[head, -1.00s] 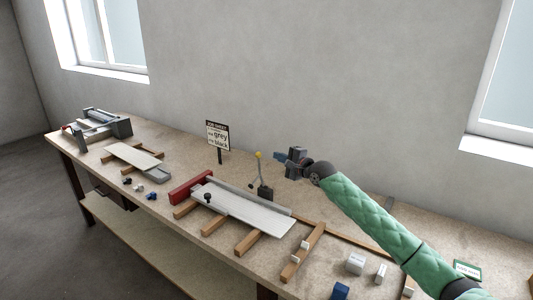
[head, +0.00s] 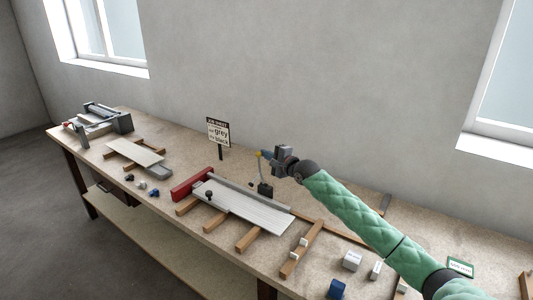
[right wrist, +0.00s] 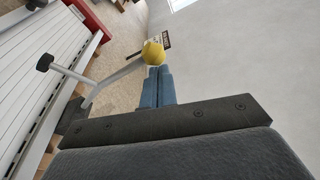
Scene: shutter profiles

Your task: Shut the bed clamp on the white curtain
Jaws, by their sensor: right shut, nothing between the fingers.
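The white curtain (head: 248,213), a slatted panel, lies on wooden bars along a grey rail. The bed clamp (head: 265,189) stands at its far edge, with a dark base and a raised lever tipped by a yellow knob (head: 258,154). In the right wrist view the yellow knob (right wrist: 152,53) sits just beyond my fingertips, and a clamp arm with a black pad (right wrist: 44,62) reaches toward the curtain side. My right gripper (head: 268,154) is shut and empty beside the knob; I cannot tell whether it touches. My left gripper is not in view.
A red block (head: 192,183) sits at the curtain's left end. A sign (head: 218,133) stands behind. Small white and blue blocks (head: 351,260) lie at the front right. Another frame with a panel (head: 135,152) and a grey machine (head: 105,118) are at the left.

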